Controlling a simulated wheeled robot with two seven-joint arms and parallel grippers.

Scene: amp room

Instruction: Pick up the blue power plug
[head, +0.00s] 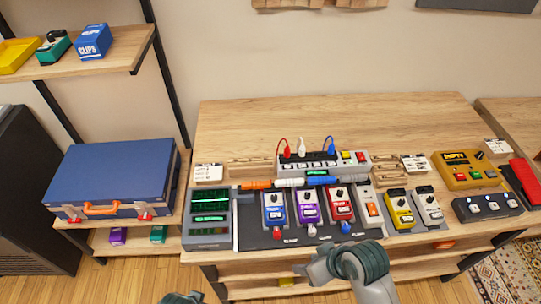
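The blue power plug (331,146) stands upright at the right part of the power strip's row of sockets, with a blue cord at its top. A white plug (302,149) and a red plug (287,151) stand to its left on the same power strip (352,172). My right gripper (318,268) is low in the picture, in front of the table's front edge and well apart from the blue plug. Its fingers are seen from above and their opening is unclear. Only a small piece of my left gripper (182,298) shows at the bottom edge.
Several coloured pedals, such as a blue one (274,209) and a red one (341,203), line the table front before the strip. The wooden table (400,115) is clear behind the strip. A blue case (115,172) sits left.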

